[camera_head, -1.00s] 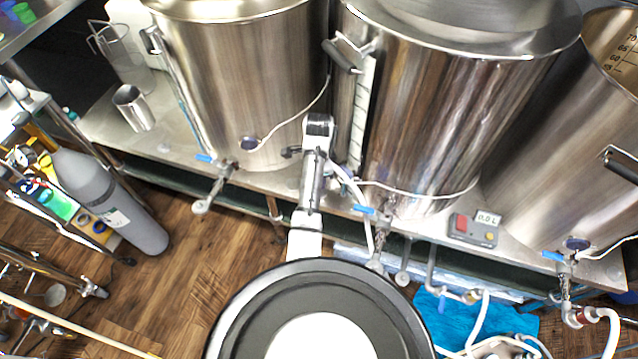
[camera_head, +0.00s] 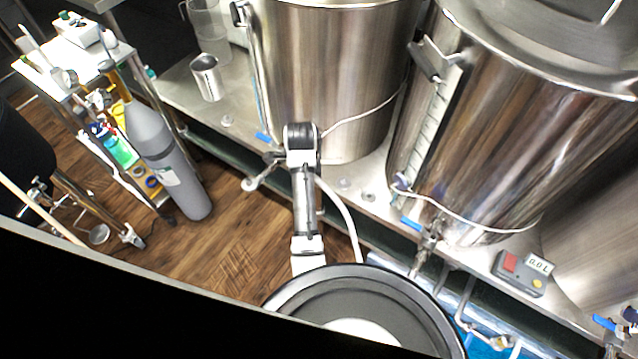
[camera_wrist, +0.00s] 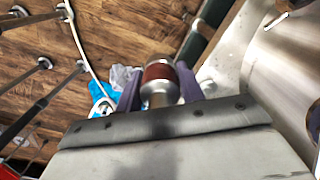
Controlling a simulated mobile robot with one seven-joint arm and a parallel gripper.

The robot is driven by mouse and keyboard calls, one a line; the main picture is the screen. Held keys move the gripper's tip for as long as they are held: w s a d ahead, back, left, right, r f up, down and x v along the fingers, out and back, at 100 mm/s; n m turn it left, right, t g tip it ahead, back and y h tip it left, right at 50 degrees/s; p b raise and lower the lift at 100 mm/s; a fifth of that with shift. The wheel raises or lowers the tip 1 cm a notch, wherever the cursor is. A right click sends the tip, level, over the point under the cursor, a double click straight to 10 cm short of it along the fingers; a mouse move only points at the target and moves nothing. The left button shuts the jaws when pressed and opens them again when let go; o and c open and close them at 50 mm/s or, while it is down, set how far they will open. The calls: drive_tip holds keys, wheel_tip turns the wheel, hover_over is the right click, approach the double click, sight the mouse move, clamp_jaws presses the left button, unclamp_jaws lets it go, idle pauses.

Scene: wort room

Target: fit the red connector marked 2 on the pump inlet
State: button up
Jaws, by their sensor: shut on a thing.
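In the wrist view my gripper (camera_wrist: 158,88) is shut on a metal connector with a dark red band (camera_wrist: 158,73). The connector lies between the two purple fingers, its far end pointing away from the palm. No number can be read on it. In the head view my arm reaches out in front of the middle kettle, and the gripper and connector are hidden or too small to make out. A white hose (camera_head: 348,215) hangs just right of the arm. I cannot make out the pump inlet in either view.
Steel kettles (camera_head: 325,75) with blue-handled valves (camera_head: 412,224) stand on a steel bench. A grey gas cylinder (camera_head: 168,160) stands by a cart at left. Wooden floor (camera_head: 205,255) is open between. A dark surface blocks the lower left.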

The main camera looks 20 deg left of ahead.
drive_tip(key=shift+a, duration=0.15)
drive_tip(key=shift+r+p, duration=2.35)
drive_tip(key=shift+p, duration=0.3)
drive_tip(key=shift+f, duration=0.15)
